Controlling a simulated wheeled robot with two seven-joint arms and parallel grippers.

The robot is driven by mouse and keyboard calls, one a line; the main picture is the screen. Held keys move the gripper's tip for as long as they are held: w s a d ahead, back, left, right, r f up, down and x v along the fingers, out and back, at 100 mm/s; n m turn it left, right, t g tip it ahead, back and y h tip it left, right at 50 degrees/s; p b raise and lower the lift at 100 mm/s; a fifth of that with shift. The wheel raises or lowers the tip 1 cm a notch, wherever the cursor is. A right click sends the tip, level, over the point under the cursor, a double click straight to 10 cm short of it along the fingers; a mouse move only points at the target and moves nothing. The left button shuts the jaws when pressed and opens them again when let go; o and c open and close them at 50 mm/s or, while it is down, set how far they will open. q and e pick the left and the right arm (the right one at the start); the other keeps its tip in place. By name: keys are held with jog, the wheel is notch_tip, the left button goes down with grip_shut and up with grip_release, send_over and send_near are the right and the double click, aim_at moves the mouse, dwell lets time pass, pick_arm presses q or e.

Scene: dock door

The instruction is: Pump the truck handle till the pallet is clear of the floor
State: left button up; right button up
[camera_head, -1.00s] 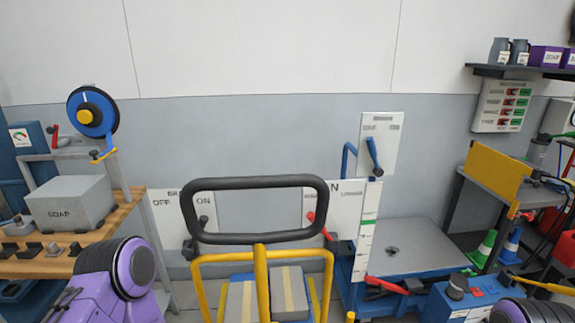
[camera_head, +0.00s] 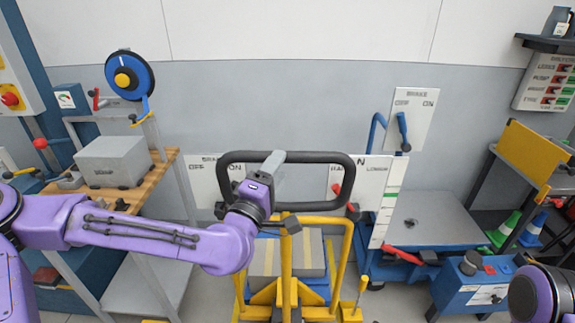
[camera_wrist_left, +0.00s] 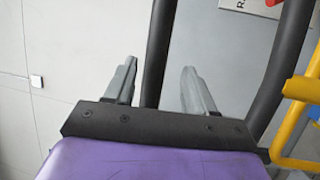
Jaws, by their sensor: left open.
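The truck handle (camera_head: 325,157) is a black loop on top of the yellow pallet truck (camera_head: 287,262) in the middle of the head view. My left gripper (camera_head: 270,164) is at the loop's upper bar, left of its middle. In the left wrist view my left gripper (camera_wrist_left: 158,72) is open, and a black bar of the handle (camera_wrist_left: 157,45) shows between its fingers; contact cannot be told. Grey blocks with tan stripes (camera_head: 312,262) lie behind the mast. The pallet under them is mostly hidden, and its height off the floor cannot be told. My right gripper is out of view.
A wooden bench (camera_head: 160,172) with a grey soap box (camera_head: 113,160) stands left. A blue lift table (camera_head: 440,218) with a red lever (camera_head: 402,256) stands right. A blue control box (camera_head: 470,290) is at the front right. Wall panels with levers are behind the handle.

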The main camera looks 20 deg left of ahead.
pick_arm(q)
jog(key=x, duration=0.1)
jog(key=p+x, duration=0.1)
jog(key=x, duration=0.3)
jog(key=shift+w+r, duration=0.1)
jog(key=shift+r, duration=0.35)
jog(key=shift+w+d+p, duration=0.1)
jog(key=shift+w+p, duration=0.2)
jog(key=shift+w, duration=0.1)
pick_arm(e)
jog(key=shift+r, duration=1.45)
